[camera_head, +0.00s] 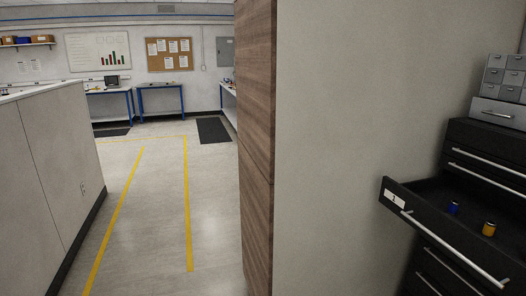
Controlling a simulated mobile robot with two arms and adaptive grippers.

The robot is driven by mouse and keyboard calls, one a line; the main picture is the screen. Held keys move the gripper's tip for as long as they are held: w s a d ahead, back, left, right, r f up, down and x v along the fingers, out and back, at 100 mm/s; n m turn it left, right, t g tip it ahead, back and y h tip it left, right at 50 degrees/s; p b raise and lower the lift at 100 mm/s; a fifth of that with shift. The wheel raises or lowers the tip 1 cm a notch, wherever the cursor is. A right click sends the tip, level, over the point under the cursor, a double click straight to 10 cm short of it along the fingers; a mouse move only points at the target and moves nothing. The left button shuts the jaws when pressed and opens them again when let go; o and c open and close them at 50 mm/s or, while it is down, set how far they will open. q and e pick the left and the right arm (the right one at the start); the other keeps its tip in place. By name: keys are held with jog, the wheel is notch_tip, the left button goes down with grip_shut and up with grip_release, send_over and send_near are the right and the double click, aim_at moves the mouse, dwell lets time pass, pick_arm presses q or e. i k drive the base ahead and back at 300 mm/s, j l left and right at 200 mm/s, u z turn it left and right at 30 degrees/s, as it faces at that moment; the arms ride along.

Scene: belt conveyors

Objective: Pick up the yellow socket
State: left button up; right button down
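The yellow socket (489,229) stands in an open black drawer (440,240) at the right of the head view. A blue socket (453,207) is in the same drawer, a little behind and to the left of it. The drawer has a long silver handle and a white label at its left end. Neither of my grippers shows in this view.
The drawer belongs to a black cabinet (489,140) with grey bins (503,77) on top. A wood-edged wall (257,120) stands in the middle. Left of it is a clear floor lane with yellow lines (187,190), beside a grey counter (50,165).

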aim_at(489, 228)
jog(key=z, duration=1.3)
